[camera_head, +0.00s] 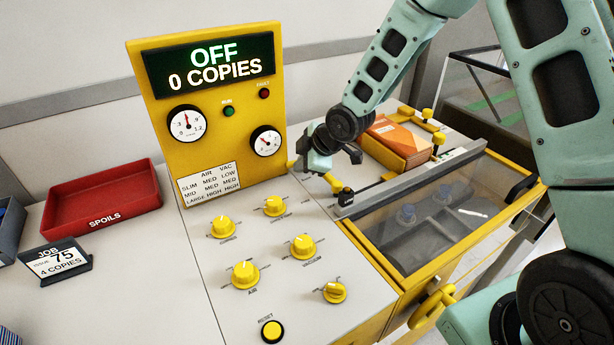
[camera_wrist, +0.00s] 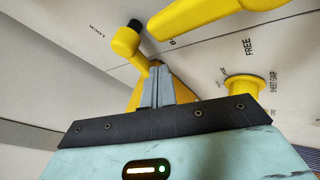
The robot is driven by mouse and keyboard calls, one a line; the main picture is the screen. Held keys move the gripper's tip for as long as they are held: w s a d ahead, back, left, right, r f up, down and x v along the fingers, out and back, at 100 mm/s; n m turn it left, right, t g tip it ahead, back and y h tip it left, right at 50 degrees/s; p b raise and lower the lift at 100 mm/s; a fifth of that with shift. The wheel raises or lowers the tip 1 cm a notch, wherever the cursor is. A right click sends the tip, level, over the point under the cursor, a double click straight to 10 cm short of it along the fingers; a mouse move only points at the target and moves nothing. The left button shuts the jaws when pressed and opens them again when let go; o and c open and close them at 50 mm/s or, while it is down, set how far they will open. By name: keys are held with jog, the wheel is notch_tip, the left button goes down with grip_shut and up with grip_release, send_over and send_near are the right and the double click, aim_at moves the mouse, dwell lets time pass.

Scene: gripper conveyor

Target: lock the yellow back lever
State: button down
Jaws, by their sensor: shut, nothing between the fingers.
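My gripper (camera_head: 318,160) is low over the panel, between the gauge board and the conveyor top. In the wrist view its grey fingers (camera_wrist: 156,82) are together and empty. A yellow lever with a round knob and dark tip (camera_wrist: 126,42) is just beyond the fingertips; I cannot tell whether they touch. A thick yellow bar (camera_wrist: 205,14) crosses above it, and the panel there reads LOCK on the left and FREE on the right. In the head view a yellow lever part (camera_head: 333,183) shows below my gripper, which partly hides it. I cannot tell which part is the back lever.
An orange box (camera_head: 398,140) lies behind the grey rail (camera_head: 415,182). More yellow fittings (camera_head: 428,114) stand beyond it. A yellow round post (camera_wrist: 243,86) is right of the fingers. Yellow dials (camera_head: 302,246) are in front; the gauge board (camera_head: 215,130) stands at left.

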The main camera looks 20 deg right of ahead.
jog(key=shift+w+a+f+m+h+b, duration=0.2)
jog(key=shift+a+m+h+b, duration=0.15)
jog(key=shift+m+b, duration=0.3)
jog(key=shift+w+d+r, duration=0.1)
jog(key=shift+w+r, duration=0.05)
jog(key=shift+w, duration=0.1)
jog(key=shift+b, duration=0.3)
